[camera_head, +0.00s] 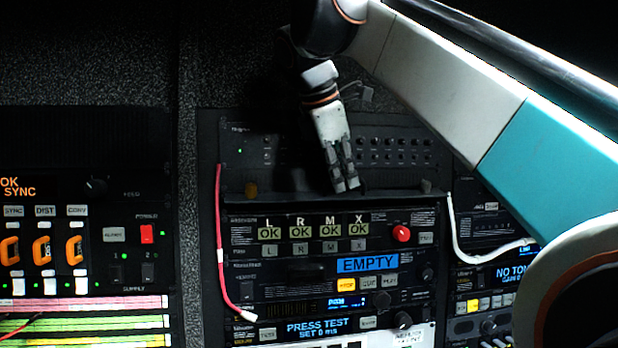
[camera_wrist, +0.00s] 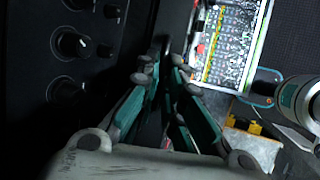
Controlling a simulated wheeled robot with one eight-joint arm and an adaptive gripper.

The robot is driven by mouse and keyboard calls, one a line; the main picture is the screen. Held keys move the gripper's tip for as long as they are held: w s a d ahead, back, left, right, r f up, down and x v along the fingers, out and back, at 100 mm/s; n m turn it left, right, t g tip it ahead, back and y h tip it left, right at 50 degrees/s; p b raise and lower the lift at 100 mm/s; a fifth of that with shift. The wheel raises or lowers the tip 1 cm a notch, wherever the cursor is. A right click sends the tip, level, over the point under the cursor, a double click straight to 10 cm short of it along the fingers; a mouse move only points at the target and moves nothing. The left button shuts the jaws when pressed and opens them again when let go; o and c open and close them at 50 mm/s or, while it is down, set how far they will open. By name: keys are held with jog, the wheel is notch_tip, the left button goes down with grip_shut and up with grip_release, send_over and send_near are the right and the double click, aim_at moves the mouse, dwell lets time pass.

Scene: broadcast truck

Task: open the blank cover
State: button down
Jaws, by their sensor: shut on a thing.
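The blank cover (camera_head: 285,194) is a dark, plain strip across the middle rack, just above the panel with the L, R, M and X buttons. Its edge seems to stand out from the rack, but its exact tilt is hard to tell in the dark. My gripper (camera_head: 345,187) reaches down from above to the right of the cover's middle, with its fingertips at that edge. In the wrist view my gripper (camera_wrist: 163,72) has its fingertips close together on a thin dark part of the cover (camera_wrist: 165,46). The fingers hide the exact contact.
Above the cover is a panel of small knobs (camera_head: 395,150). A red cable (camera_head: 219,240) hangs left of it and a white cable (camera_head: 457,235) right. Below are a red button (camera_head: 401,233) and a blue EMPTY label (camera_head: 367,263). My arm crosses the upper right.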

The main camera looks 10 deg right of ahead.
jog(key=shift+w+r, duration=0.1)
dwell(0.3)
jog(key=c, duration=1.7)
grip_release()
